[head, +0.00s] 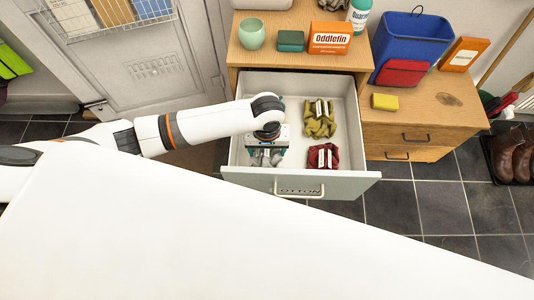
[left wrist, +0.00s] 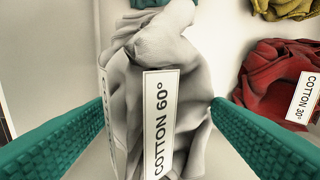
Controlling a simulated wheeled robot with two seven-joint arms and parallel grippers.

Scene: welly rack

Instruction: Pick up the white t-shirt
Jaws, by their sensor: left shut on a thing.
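The white t-shirt (left wrist: 185,65) is a crumpled off-white bundle with a label reading "COTTON 60°", in the middle of the left wrist view. In the head view it shows as a small pale patch (head: 266,157) under my left gripper (head: 268,150), inside the open drawer (head: 300,184). In the left wrist view the teal ridged fingers of my left gripper (left wrist: 158,130) lie on both sides of the bundle and are shut on it. Most of the shirt is hidden by the gripper in the head view. My right gripper is not in view.
An olive-yellow bundle (head: 320,122) and a dark red bundle (head: 323,158) lie in the right half of the drawer. A teal cloth (left wrist: 204,8) shows behind the shirt. The drawer walls surround the gripper. A wooden cabinet (head: 425,115) with a blue bin (head: 410,40) stands to the right.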

